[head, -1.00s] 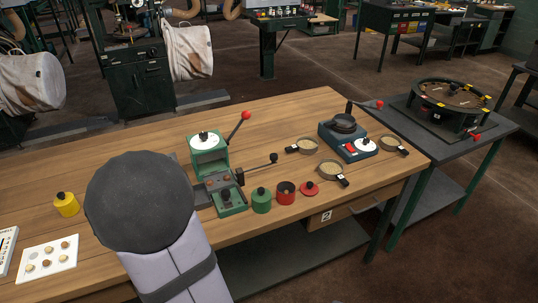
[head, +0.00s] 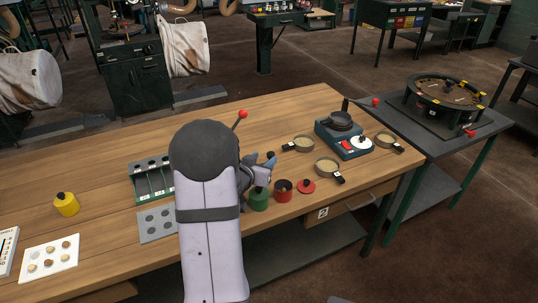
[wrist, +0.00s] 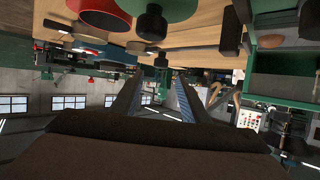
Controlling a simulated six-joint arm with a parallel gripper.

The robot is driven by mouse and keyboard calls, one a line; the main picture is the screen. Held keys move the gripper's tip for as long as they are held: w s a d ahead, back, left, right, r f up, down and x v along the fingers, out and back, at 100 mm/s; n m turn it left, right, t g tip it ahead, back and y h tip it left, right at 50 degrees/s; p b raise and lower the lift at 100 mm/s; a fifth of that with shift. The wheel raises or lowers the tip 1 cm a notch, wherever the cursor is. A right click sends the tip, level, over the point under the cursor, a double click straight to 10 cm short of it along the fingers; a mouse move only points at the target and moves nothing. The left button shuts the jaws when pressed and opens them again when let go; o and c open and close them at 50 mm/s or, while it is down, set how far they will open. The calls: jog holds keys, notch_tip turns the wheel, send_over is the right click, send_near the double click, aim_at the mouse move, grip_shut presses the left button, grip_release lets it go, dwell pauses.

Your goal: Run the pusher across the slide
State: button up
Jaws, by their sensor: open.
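The green press-like machine with the slide is almost wholly hidden behind my arm in the head view; the red ball of its lever (head: 242,115) shows above. A small black knob (head: 270,154), probably the pusher's end, shows just behind my gripper (head: 268,166). My gripper is beside the machine's right side, above the green canister (head: 259,198). In the wrist view, its fingers (wrist: 156,98) stand apart with nothing between them. There the machine's green body (wrist: 275,87) is at the right, and a black bar (wrist: 230,32), perhaps part of the pusher, is near it.
A red canister (head: 283,190) and red lid (head: 306,186) stand right of the gripper. Sieve-like pans (head: 327,166) and a blue burner-like device (head: 345,140) lie farther right. A green rack (head: 152,180) and grey card (head: 157,224) are left of my arm. The back-left tabletop is clear.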

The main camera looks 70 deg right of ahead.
aim_at(271, 153)
jog(key=shift+p+x, duration=0.55)
jog(key=shift+x, duration=2.85)
jog(key=shift+a+f, duration=0.1)
jog(key=shift+c, duration=0.5)
